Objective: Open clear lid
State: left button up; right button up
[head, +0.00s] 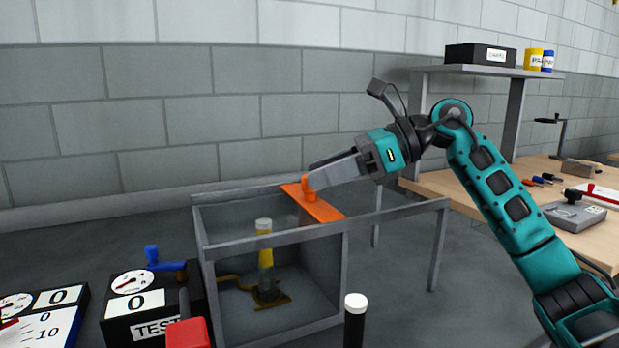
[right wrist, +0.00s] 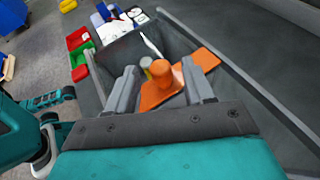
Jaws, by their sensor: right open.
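A grey-framed test box (head: 345,285) stands in the middle of the head view, with a clear front. An orange strip (head: 325,211) with an upright orange knob (head: 307,186) lies across its top at the right side. The clear lid panel itself is hard to make out. My right gripper (head: 309,180) is at the knob. In the right wrist view its two fingers stand apart on either side of the knob (right wrist: 192,76), with gaps visible. Inside the box a yellow cylinder with a pale top (head: 265,245) stands upright. My left gripper is not seen.
A gauge box marked TEST (head: 135,305) with a blue valve handle and a red block (head: 188,333) stand left of the box. A black post with a white cap (head: 355,320) rises in front. Frame rails extend right toward a wooden workbench (head: 590,235) with tools.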

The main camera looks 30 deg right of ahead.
jog(key=shift+x, duration=1.45)
jog(key=shift+c, duration=0.2)
grip_shut()
